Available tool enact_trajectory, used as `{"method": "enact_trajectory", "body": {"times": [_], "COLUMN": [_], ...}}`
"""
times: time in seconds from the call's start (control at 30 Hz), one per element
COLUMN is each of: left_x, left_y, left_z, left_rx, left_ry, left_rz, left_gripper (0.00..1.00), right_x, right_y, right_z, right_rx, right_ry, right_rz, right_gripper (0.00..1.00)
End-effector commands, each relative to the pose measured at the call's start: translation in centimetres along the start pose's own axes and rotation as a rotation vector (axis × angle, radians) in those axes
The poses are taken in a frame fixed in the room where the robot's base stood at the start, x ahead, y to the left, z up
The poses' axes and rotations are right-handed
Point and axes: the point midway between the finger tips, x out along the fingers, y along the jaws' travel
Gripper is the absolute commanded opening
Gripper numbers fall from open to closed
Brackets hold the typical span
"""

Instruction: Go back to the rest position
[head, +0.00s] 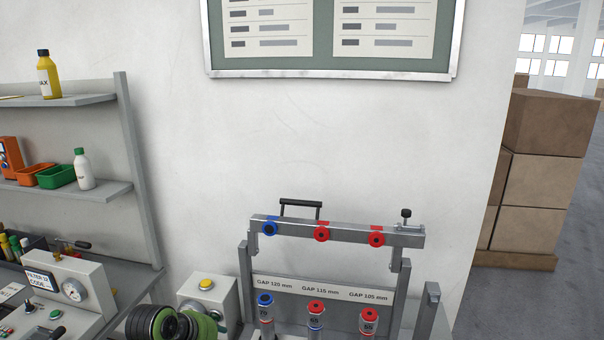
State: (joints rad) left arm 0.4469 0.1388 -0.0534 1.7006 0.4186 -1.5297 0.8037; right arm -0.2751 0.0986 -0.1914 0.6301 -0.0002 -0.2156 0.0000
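Neither of my grippers is in the head view, so what they hold cannot be seen. A grey metal test fixture (340,231) stands at the bottom, right of centre. Its crossbar carries a blue ring (269,229) and two red rings (321,234). Below the bar is a panel with gap labels (318,290). In front of the panel stand three upright cylinders, one with a blue top (264,299) and two with red tops (315,307). The lower part of the fixture is cut off by the frame.
Shelves (80,190) hold bottles and bins. A board (330,68) hangs on the wall. Boxes (540,150) stand at right.

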Motion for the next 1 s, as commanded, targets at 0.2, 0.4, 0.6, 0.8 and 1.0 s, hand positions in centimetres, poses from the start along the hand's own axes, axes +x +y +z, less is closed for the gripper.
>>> {"method": "enact_trajectory", "body": {"times": [0.2,0.4,0.6,0.8,1.0], "left_x": [0.3,-2.5,-5.1,-7.5,-8.2], "left_y": [-10.1,-15.8,-18.7,-20.6,-22.3], "left_z": [10.3,17.0,20.8,23.4,25.2], "left_rx": [0.319,0.554,0.690,0.790,0.860], "left_ry": [-0.040,-0.091,-0.134,-0.171,-0.203], "left_rz": [-0.157,-0.248,-0.295,-0.327,-0.351], "left_gripper": [0.37,0.37,0.37,0.37,0.37], "right_x": [-0.2,-0.3,-0.2,-0.1,0.2], "right_y": [-2.5,-3.0,-2.4,-2.0,-1.8], "right_z": [2.5,3.1,2.4,1.8,1.8], "right_rx": [0.003,-0.001,-0.003,-0.002,0.001], "right_ry": [-0.040,-0.052,-0.039,-0.028,-0.028], "right_rz": [-0.031,-0.039,-0.031,-0.026,-0.023], "right_gripper": [0.40,0.40,0.40,0.40,0.40]}}
